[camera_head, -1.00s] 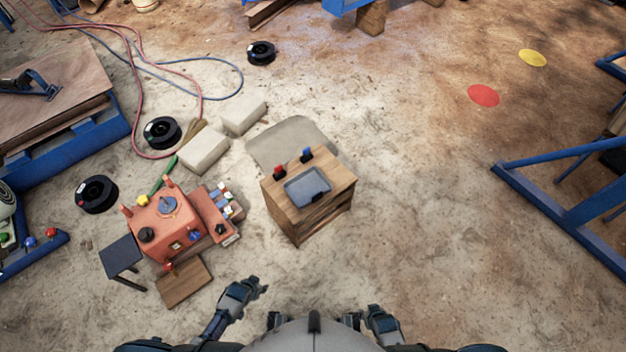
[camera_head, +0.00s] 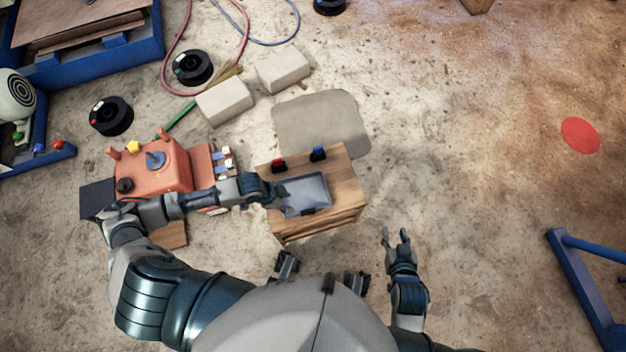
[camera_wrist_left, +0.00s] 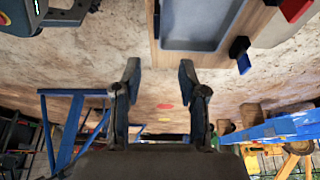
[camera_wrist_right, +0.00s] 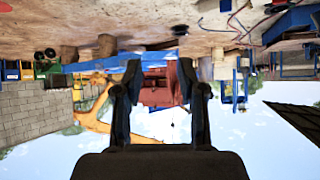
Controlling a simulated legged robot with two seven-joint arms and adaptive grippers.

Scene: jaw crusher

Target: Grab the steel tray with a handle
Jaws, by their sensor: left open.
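The grey steel tray (camera_head: 304,192) lies on the top of a small wooden stand (camera_head: 345,190). Its edge also shows at the top of the left wrist view (camera_wrist_left: 200,22). A small dark part, perhaps its handle, shows at the tray's near edge in the head view. My left gripper (camera_head: 282,196) is open and empty at the tray's left side; whether it touches the tray I cannot tell. Its fingers are apart in the left wrist view (camera_wrist_left: 160,70). My right gripper (camera_head: 395,237) is open and empty, right of the stand and over the floor.
A red-black item (camera_head: 279,165) and a blue-black item (camera_head: 319,154) stand at the stand's back edge. An orange machine (camera_head: 150,167) is on the left, under my left arm. Pale blocks (camera_head: 224,101) lie behind.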

